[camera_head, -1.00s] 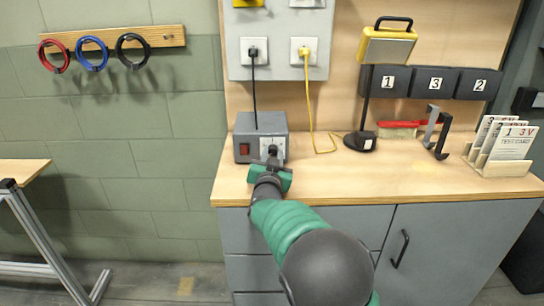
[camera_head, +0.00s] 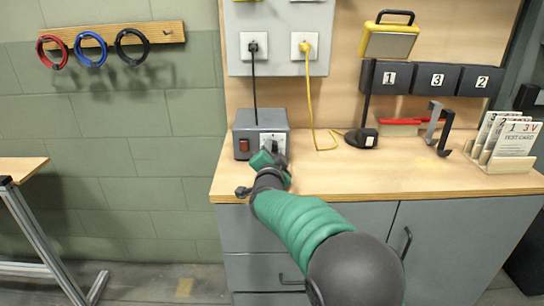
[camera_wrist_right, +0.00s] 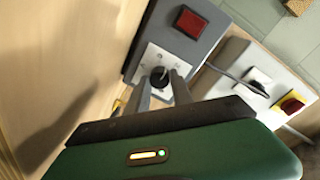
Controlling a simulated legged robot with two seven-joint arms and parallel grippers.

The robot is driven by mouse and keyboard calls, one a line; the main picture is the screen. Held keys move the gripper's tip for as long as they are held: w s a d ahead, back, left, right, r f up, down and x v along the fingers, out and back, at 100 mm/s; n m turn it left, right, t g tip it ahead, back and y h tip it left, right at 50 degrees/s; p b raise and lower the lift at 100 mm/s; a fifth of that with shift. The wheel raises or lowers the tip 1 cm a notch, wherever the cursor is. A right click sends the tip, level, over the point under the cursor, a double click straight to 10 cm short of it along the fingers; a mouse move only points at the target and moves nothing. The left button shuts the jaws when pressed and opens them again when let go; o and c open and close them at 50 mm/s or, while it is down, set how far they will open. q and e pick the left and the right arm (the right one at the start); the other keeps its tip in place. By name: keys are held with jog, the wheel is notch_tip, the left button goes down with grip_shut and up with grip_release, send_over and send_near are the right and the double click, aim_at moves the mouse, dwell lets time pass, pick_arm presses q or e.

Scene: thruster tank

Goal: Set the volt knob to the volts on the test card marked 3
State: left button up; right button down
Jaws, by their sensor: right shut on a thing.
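A grey power box (camera_head: 258,118) with a red switch (camera_head: 243,145) stands on the bench. Its black round volt knob (camera_wrist_right: 160,76) sits on a white dial plate (camera_wrist_right: 147,64) and has a pale pointer mark. My right gripper (camera_head: 272,152) is at the box front; in the wrist view its two fingers (camera_wrist_right: 162,86) are shut on the knob, one on each side. The dial's numbers are too small to read. Test cards (camera_head: 513,140) stand in a wooden holder at the right; the front one reads 1 and 3 V, the others are mostly covered. My left gripper is not in view.
Black and yellow cords run from wall sockets (camera_head: 304,45) to the bench (camera_head: 330,178). Bins marked 1, 3, 2 (camera_head: 437,80) hang above.

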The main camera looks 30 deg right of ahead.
jog(key=m+b, duration=0.1)
jog(key=m, duration=0.1)
jog(key=m+b, duration=0.1)
jog(key=m, duration=0.1)
jog(key=shift+s+d+f+b, duration=0.1)
jog(key=shift+d+f+b, duration=0.05)
jog(key=shift+f+b, duration=0.25)
jog(key=m+y+b, duration=0.1)
jog(key=m+b, duration=0.2)
jog(key=m, duration=0.1)
jog(key=shift+f+m, duration=0.1)
jog(key=shift+m, duration=0.2)
jog(key=m+b, duration=0.3)
jog(key=m, duration=0.1)
jog(key=shift+b, duration=0.35)
jog(key=shift+m+t+y+b, duration=0.35)
jog(key=shift+m+b, duration=0.7)
jog(key=shift+m, duration=0.45)
jog(key=c, duration=1.1)
grip_release()
jog(key=shift+r, duration=0.2)
